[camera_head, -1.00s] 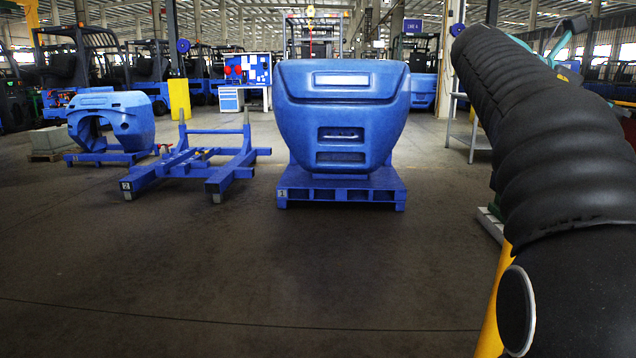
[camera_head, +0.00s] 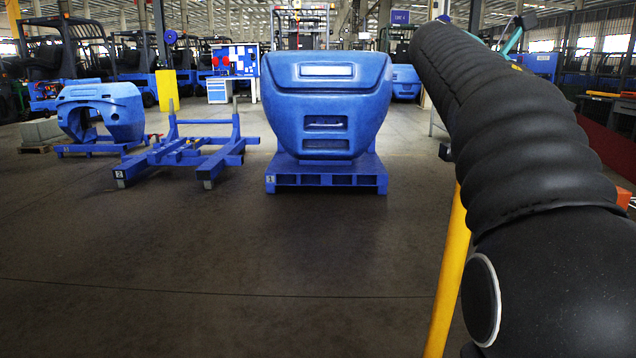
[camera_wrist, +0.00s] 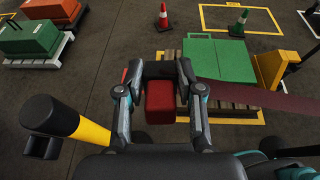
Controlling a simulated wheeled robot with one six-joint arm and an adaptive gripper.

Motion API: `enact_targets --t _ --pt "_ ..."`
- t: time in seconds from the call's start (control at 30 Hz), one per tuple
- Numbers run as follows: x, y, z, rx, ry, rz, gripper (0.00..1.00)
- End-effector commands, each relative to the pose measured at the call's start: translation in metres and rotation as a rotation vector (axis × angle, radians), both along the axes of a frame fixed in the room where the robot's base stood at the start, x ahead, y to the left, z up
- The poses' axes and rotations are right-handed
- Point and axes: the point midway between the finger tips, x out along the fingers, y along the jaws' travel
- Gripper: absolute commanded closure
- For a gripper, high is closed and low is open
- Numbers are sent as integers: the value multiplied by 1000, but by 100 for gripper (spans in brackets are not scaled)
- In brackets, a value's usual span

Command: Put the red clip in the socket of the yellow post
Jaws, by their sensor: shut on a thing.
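My gripper (camera_wrist: 159,84) is in the wrist view with its two fingers closed on a red block-like thing (camera_wrist: 160,102), which I take for the red clip. It sits between the fingers, above the floor and a pallet. In the head view the gripper and clip are hidden from me. A yellow post (camera_head: 167,90) stands far off at the left in the head view; no socket can be made out on it. I cannot tell whether it is the task's post.
A blue counterweight (camera_head: 325,105) stands on a blue pallet (camera_head: 325,178); a blue frame (camera_head: 185,155) is to its left. The floor ahead is clear.

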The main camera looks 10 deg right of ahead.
Motion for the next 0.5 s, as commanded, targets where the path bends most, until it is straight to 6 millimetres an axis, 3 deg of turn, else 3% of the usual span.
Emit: enact_targets --t 0.17,0.37,0.5 --pt "-11 -7 -12 0 0 -5 100" --pt "-1 9 -34 0 1 59 100" --pt "9 28 -60 1 2 133 100"
